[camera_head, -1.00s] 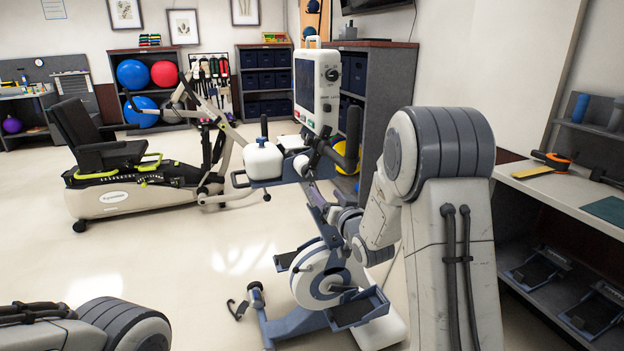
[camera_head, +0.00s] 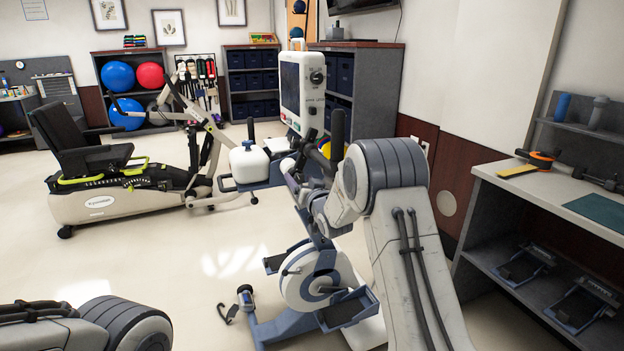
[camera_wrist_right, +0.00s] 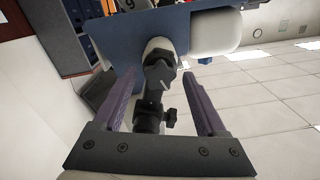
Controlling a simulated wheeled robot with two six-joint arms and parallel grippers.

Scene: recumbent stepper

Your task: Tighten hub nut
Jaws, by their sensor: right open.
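The pedal exerciser (camera_head: 310,275) stands on the floor in front of me, with a white and blue wheel cover and pedals low down. I cannot pick out the hub nut for certain. My right gripper (camera_wrist_right: 159,82) is open, its two purple fingers apart. Between and beyond them, the right wrist view shows a black jointed post (camera_wrist_right: 158,75) with a small black side knob (camera_wrist_right: 170,117). I cannot tell whether the fingers touch it. In the head view my right gripper (camera_head: 291,178) is small and partly hidden by my arm, near the exerciser's upper part. My left gripper is out of view.
The exerciser's screen (camera_head: 303,90) and a black upright handle (camera_head: 337,135) rise close to my right arm. A recumbent stepper (camera_head: 110,180) stands at the left. A worktop (camera_head: 560,200) lies at the right.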

